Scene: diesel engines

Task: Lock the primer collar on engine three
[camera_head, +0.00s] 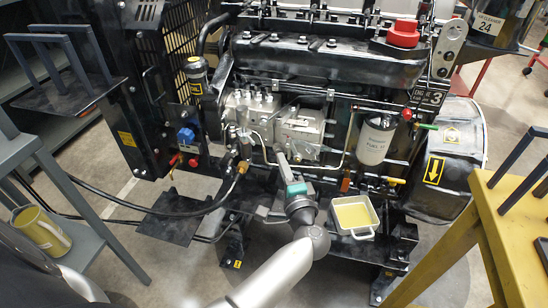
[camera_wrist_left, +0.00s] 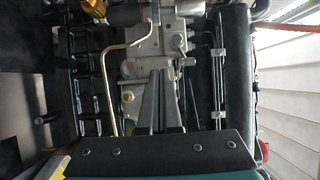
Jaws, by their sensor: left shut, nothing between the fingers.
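Engine three (camera_head: 330,55) is a dark engine with an "ENGINE 3" plate (camera_head: 427,97) at its upper right. A silver pump body (camera_head: 300,128) sits low on its front; it also shows in the left wrist view (camera_wrist_left: 160,42). My left gripper (camera_head: 280,156) is just below the pump body, fingers pointing up at it. In the left wrist view its fingertips (camera_wrist_left: 158,72) are shut and empty, close to the pump's lower part; I cannot tell if they touch. I cannot pick out the primer collar for certain. My right gripper is not in view.
A white fuel filter (camera_head: 376,140) hangs right of the pump. A tray with yellow liquid (camera_head: 354,232) is below it. A yellow stand (camera_head: 510,215) is at right, a grey shelf (camera_head: 40,170) with a yellow mug (camera_head: 40,232) at left. Pipes (camera_wrist_left: 112,75) run beside my fingers.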

